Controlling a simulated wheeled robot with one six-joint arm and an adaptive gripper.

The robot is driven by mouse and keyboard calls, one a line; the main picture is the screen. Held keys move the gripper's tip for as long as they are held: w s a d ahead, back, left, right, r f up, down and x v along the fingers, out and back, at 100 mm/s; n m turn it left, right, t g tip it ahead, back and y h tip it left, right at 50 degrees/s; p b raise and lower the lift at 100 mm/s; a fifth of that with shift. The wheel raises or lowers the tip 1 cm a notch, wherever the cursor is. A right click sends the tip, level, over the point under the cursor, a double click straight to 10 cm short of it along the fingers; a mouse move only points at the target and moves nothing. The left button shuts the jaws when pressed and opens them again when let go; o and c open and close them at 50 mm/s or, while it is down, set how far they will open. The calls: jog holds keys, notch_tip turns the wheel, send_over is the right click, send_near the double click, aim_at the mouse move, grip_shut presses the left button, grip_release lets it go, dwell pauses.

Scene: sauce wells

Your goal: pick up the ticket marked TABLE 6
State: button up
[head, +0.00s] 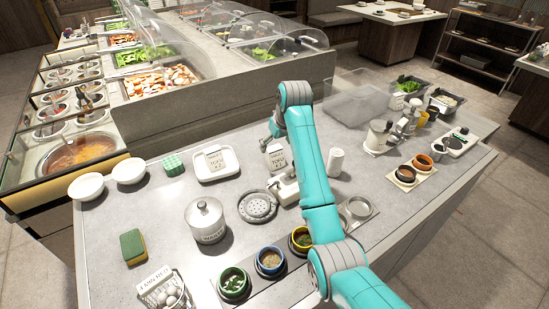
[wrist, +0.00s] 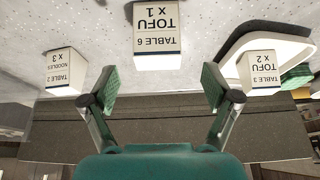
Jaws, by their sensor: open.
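The ticket marked TABLE 6, TOFU x 1 (wrist: 157,38) is a small white block with dark print, upside down in the wrist view. It stands on the speckled counter, beyond the fingertips and centred between them. In the head view a TOFU ticket (head: 276,156) stands beside my arm, partly covered by it. My gripper (wrist: 158,82) is open and empty, its two green-padded fingers spread apart, with no contact on the ticket. In the head view my arm hides much of the gripper.
A TABLE 3 ticket (wrist: 262,72) is on a white tray (wrist: 285,45). A TABLE 2 noodles ticket (wrist: 64,70) stands on the opposite side. A grey strainer disc (head: 258,206), a lidded canister (head: 206,222) and sauce bowls (head: 270,262) are near.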

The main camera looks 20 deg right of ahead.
aim_at(275, 149)
jog(key=x, duration=0.4)
jog(key=shift+w+d+f, duration=0.1)
jog(key=c, duration=1.3)
jog(key=shift+o, duration=0.2)
